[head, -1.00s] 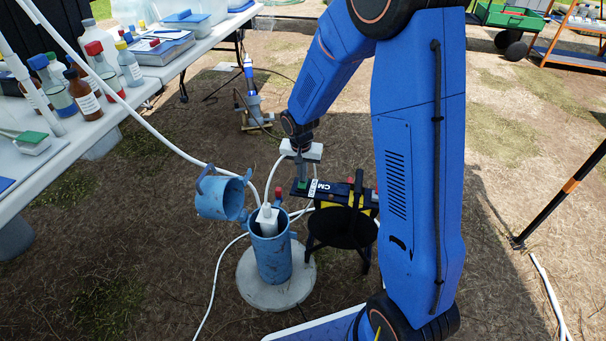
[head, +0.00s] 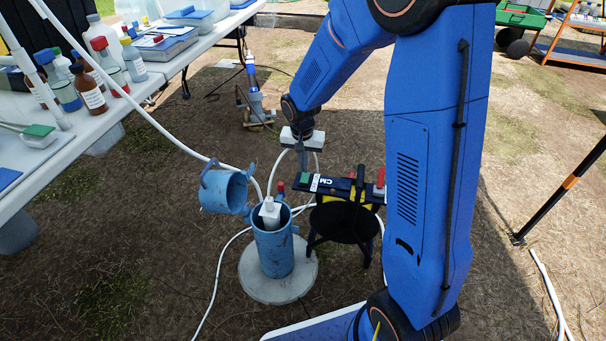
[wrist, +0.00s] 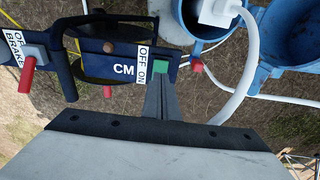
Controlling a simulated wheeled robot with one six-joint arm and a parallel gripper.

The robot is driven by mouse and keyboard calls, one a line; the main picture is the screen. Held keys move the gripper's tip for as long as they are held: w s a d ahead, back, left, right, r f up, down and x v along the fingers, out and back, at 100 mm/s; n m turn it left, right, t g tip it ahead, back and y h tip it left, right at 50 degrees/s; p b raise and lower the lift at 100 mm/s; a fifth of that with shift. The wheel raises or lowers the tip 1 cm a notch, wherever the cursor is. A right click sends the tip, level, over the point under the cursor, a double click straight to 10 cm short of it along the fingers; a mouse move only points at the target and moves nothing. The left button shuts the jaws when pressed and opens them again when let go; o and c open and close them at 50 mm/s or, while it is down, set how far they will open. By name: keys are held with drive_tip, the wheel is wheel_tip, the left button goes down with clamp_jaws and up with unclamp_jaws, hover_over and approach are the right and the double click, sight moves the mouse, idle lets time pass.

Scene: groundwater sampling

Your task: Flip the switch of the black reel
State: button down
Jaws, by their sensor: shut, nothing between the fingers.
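The black reel (head: 345,222) stands on dark legs just right of the blue well pipe. Its top bar carries a "CM" mark and an "OFF ON" label (wrist: 145,65). A green switch (wrist: 161,67) sits beside that label at the end of the bar; in the head view it shows small at the bar's left end (head: 305,178). My gripper (wrist: 160,90) is shut and empty. Its fingertips point at the green switch and overlap its lower edge in the wrist view; I cannot tell whether they touch it. In the head view my gripper (head: 302,165) is just above the bar's left end.
The blue well pipe (head: 272,255) with a white fitting stands left of the reel, its hinged cap (head: 222,190) open. A white hose loops close by my gripper. A red brake lever (wrist: 28,75) is at the bar's other end. A bottle-laden table (head: 95,125) stands at left.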

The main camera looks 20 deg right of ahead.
sight(305, 176)
wheel_tip(305, 176, up, 10)
drive_tip(key=s, duration=0.1)
drive_tip(key=shift+a+f, duration=0.2)
drive_tip(key=shift+a, duration=0.1)
drive_tip(key=shift+w, duration=0.1)
drive_tip(key=shift+w+d+r+t, duration=0.1)
drive_tip(key=shift+w+d+t, duration=0.05)
drive_tip(key=shift+t, duration=0.25)
drive_tip(key=f, duration=0.4)
drive_tip(key=w+d+f, duration=0.1)
drive_tip(key=f, duration=0.4)
drive_tip(key=w+f, duration=0.1)
drive_tip(key=f, duration=0.3)
drive_tip(key=shift+w+d+f, duration=0.15)
drive_tip(key=shift+d+f, duration=0.05)
drive_tip(key=shift+f, duration=0.15)
drive_tip(key=shift+f, duration=0.1)
